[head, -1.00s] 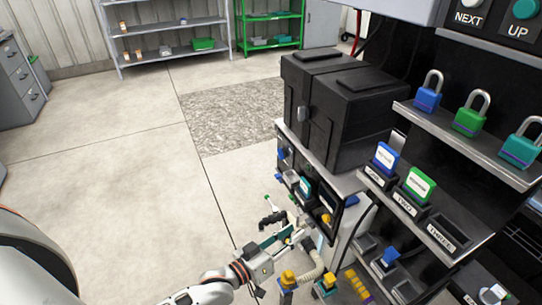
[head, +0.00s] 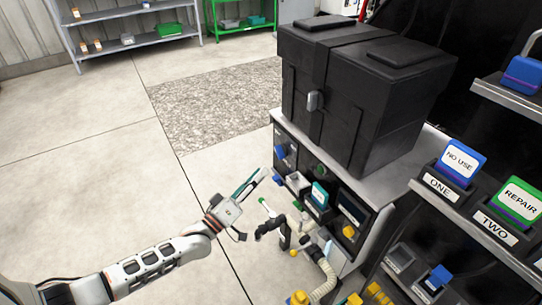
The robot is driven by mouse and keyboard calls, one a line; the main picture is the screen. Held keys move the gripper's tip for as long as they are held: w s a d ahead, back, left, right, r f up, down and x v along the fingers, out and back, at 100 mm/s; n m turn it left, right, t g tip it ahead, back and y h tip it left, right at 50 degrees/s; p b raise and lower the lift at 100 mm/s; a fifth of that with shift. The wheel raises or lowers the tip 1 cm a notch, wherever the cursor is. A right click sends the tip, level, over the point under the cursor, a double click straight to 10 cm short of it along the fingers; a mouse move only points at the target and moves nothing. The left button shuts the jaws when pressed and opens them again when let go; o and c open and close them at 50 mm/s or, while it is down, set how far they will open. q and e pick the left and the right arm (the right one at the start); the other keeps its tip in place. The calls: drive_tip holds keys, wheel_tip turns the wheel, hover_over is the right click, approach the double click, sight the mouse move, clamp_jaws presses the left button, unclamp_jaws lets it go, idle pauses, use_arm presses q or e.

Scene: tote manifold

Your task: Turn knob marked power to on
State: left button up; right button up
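A panel with several controls sits on the front of the grey cabinet (head: 393,185) under the black case. A blue knob (head: 280,151) is at its upper left, and another blue knob (head: 278,180) is below it. A teal-faced control (head: 319,195) and a dark one with a yellow knob (head: 349,231) are further right. The labels are too small to read, so I cannot tell which knob is marked power. My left gripper (head: 262,176) is just left of the panel, pointing at the blue knobs, apparently apart from them. Its finger gap is unclear.
A black case (head: 350,105) stands on the cabinet. A black nozzle-like fitting (head: 275,228) and beige hose (head: 325,275) protrude below the panel. Shelves with tags and padlocks are at right. The floor (head: 90,190) at left is open.

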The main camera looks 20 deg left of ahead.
sight(278, 155)
use_arm(q)
drive_tip(key=shift+b+x, duration=0.45)
drive_tip(key=shift+x, duration=3.45)
drive_tip(key=shift+r, duration=0.1)
clamp_jaws()
